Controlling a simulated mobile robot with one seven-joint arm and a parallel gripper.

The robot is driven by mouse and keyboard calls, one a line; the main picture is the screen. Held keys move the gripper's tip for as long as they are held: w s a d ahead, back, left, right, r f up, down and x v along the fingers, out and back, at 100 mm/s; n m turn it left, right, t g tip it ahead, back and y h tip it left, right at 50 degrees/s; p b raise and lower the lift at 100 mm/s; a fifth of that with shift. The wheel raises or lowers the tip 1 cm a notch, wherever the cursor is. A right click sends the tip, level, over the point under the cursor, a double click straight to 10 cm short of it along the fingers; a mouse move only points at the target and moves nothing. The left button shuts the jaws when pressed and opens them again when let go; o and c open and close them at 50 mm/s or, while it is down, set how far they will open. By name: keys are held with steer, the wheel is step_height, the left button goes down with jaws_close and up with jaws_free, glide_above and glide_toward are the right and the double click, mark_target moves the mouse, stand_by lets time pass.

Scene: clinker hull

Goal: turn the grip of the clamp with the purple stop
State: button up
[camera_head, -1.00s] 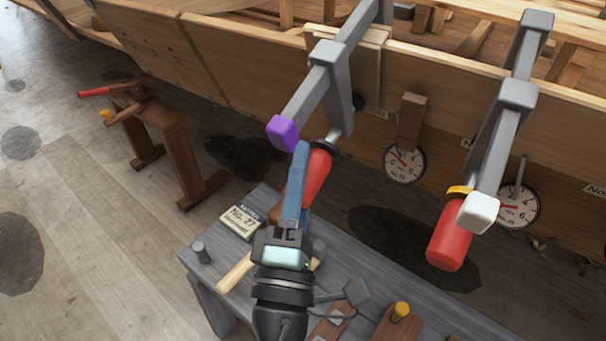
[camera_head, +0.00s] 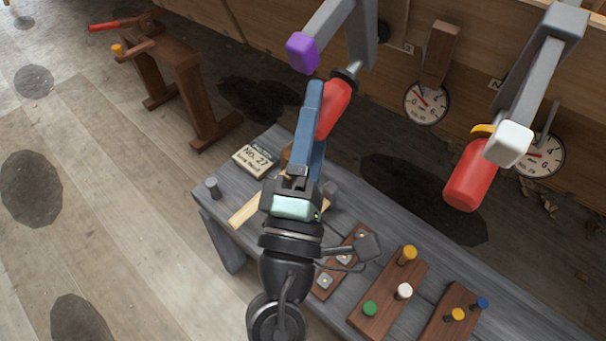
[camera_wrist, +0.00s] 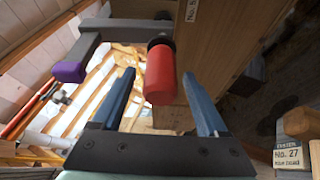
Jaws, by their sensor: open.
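The clamp with the purple stop (camera_head: 303,52) hangs on the hull's edge, its grey bar running down toward me. Its red grip (camera_head: 335,106) sits on the screw below the bar. In the wrist view the red grip (camera_wrist: 160,76) appears between and beyond the fingertips, and the purple stop (camera_wrist: 69,72) is at the left. My gripper (camera_head: 313,92) is open, its blue fingers pointing at the grip. In the wrist view my gripper (camera_wrist: 160,90) shows a gap on each side of the grip. Whether the fingertips reach alongside it is hard to tell.
A second clamp with a white stop (camera_head: 509,144) and red grip (camera_head: 470,175) hangs to the right. Dials (camera_head: 427,103) hang on the hull. Below is a grey bench (camera_head: 230,218) with a No. 27 card (camera_head: 257,157) and pegged boards (camera_head: 390,300). A brown trestle (camera_head: 185,80) stands left.

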steer(key=b+v, duration=0.4)
steer(key=v, duration=0.6)
steer(key=shift+s+f, duration=0.15)
steer(key=shift+s, duration=0.2)
steer(key=shift+a, duration=0.1)
stand_by(1.5)
